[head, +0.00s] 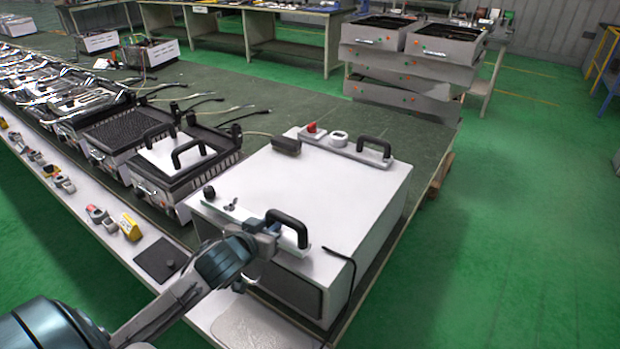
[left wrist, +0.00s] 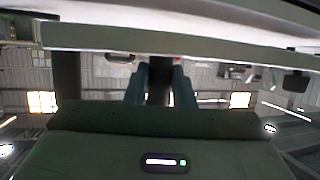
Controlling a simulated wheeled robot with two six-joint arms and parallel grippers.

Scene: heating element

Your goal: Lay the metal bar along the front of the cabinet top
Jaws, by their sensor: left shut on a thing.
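The white cabinet (head: 335,195) stands at the near end of the green bench. The pale metal bar (head: 296,247) runs along the front edge of its top, with a black handle (head: 287,227) at its right end and dark knobs near its left end. The fingertips are partly hidden, and I cannot tell whether the bar touches the top. My right gripper is not in view.
A second bar with a black handle (head: 370,147), a red knob (head: 311,127) and a white gauge lies at the back of the cabinet top. A black cable (head: 345,262) hangs over the front right. Several grills (head: 180,165) stand left. The middle of the top is clear.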

